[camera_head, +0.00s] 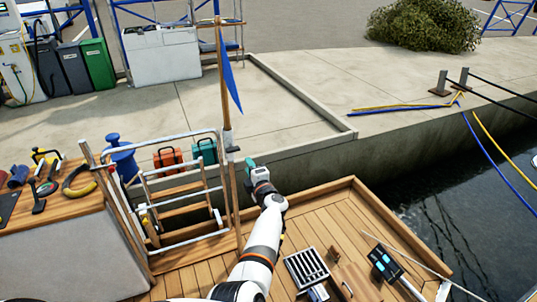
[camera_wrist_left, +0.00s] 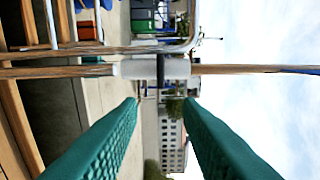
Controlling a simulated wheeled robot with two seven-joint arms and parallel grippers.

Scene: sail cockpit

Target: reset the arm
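My left arm reaches forward from the bottom of the head view over the wooden deck (camera_head: 320,220). My left gripper (camera_head: 250,163) is near the wooden flagpole (camera_head: 229,165) and the rail. In the left wrist view its two green fingers (camera_wrist_left: 161,103) are spread apart with nothing between them. The pole crosses that view beyond the fingertips, with a white and black clamp (camera_wrist_left: 160,69) on it; I cannot tell the exact gap. My right gripper does not show in either view.
A metal rail with a ladder (camera_head: 180,205) stands left of my arm. A blue flag (camera_head: 231,80) hangs from the pole. A grey grate (camera_head: 306,270) and a dark panel (camera_head: 384,264) are on the deck at right. Red (camera_head: 168,160) and teal (camera_head: 204,152) cans stand on the quay.

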